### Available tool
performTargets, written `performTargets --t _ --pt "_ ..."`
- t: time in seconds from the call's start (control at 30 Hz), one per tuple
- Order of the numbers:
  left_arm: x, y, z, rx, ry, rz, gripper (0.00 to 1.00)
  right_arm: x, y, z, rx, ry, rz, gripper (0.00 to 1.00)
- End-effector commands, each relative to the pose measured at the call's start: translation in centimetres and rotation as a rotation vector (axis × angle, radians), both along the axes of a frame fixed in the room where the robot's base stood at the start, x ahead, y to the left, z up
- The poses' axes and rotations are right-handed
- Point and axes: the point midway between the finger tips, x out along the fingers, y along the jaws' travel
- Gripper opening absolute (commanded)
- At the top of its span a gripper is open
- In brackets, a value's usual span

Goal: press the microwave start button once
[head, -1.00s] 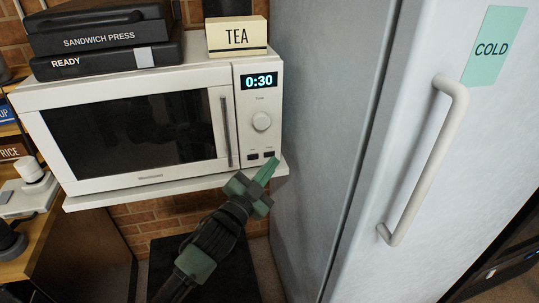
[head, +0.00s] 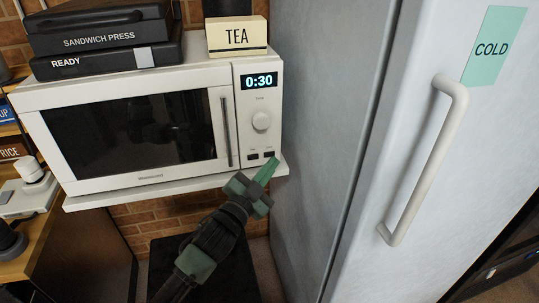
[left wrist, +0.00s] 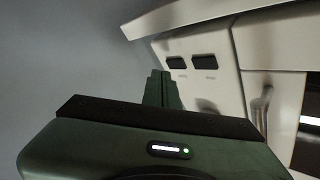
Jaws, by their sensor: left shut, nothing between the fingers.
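The white microwave (head: 140,130) stands on a shelf with its door shut and its display (head: 259,81) reading 0:30. Below its round dial (head: 261,121) are two small dark buttons, a left one (head: 252,157) and a right one (head: 268,154). Their labels are too small to read, so I cannot tell which is start. My left gripper (head: 273,163) is shut and empty, its green fingertips just below and right of the right button. In the left wrist view the fingertips (left wrist: 160,76) show close to the nearer button (left wrist: 176,63); contact cannot be told. My right gripper is out of view.
A tall grey fridge (head: 320,110) with a long handle (head: 425,165) stands close on the right. A sandwich press (head: 100,45) and a TEA box (head: 237,38) sit on the microwave. A wooden counter (head: 60,250) is at the left.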

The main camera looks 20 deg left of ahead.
Motion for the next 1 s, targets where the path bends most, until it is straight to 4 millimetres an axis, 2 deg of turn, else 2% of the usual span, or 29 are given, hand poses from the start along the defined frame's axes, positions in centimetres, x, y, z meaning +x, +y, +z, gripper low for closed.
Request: performTargets --t 1.0 --pt "0.81 0.56 0.03 0.0 0.0 0.0 0.0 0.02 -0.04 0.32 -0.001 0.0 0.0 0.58"
